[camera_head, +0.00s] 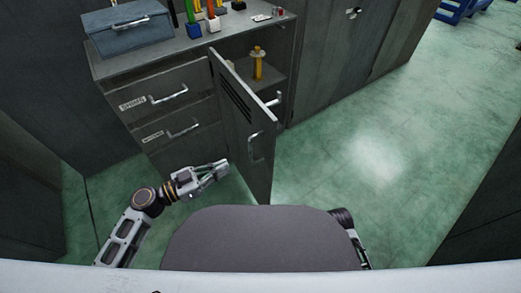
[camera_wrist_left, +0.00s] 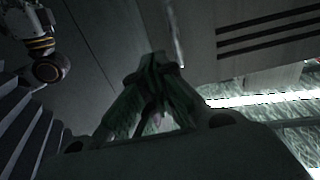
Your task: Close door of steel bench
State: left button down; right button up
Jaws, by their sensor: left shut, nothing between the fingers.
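The steel bench (camera_head: 182,45) stands at the upper left in the head view, with drawers on its left side. Its door (camera_head: 243,125) stands open, swung out towards me, with a vent grille and a handle (camera_head: 256,147). The open compartment (camera_head: 268,72) behind it shows a yellow object on a shelf. My left gripper (camera_head: 224,167) is shut and empty, just left of the door's lower part; I cannot tell whether it touches. In the left wrist view its fingers (camera_wrist_left: 157,70) are together, with the slotted panel of the door (camera_wrist_left: 265,35) beyond. My right gripper is not seen.
A blue-grey toolbox (camera_head: 128,29) and several small coloured items lie on the bench top. Tall dark cabinets (camera_head: 345,50) stand right of the bench. Green floor (camera_head: 380,150) is clear to the right of the door. A dark cabinet stands at the left edge.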

pick_arm(q)
jog(key=shift+d, duration=0.1)
dwell(0.4)
send_near(268, 147)
jog(key=p+x, duration=0.1)
jog(key=x, duration=0.4)
jog(key=shift+r, duration=0.15)
jog(key=shift+p+x, duration=0.3)
jog(key=shift+x, duration=0.75)
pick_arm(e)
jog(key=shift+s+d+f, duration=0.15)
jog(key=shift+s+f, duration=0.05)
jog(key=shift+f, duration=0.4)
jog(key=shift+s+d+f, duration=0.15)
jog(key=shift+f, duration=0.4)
pick_arm(q)
jog(key=shift+d, duration=0.1)
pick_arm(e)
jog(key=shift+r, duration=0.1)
